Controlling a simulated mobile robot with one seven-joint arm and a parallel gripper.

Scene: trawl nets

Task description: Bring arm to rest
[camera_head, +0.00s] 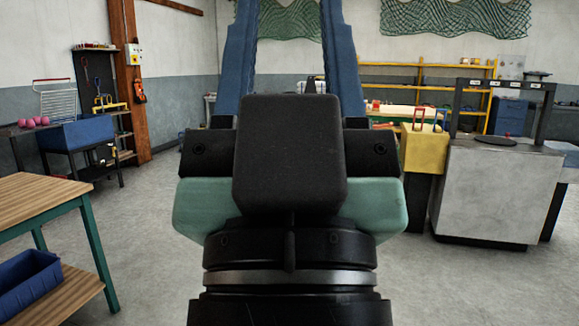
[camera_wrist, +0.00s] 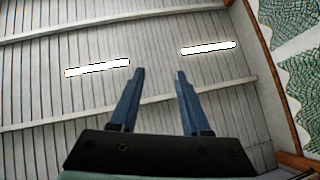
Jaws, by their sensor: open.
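My gripper (camera_head: 290,45) stands upright in the middle of the head view, close to the camera. Its two blue fingers point up and are apart, with nothing between them. The black wrist housing below hides part of the room behind it. In the wrist view the fingers of my gripper (camera_wrist: 158,72) are also apart and empty, aimed at the ceiling (camera_wrist: 100,35). The gripper touches nothing that I can see.
A wooden table (camera_head: 45,200) with green legs stands at the left, a blue bin (camera_head: 28,280) on its lower shelf. A grey block-like workstation (camera_head: 490,190) and a yellow box (camera_head: 423,150) stand at the right. Open grey floor (camera_head: 140,220) lies between.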

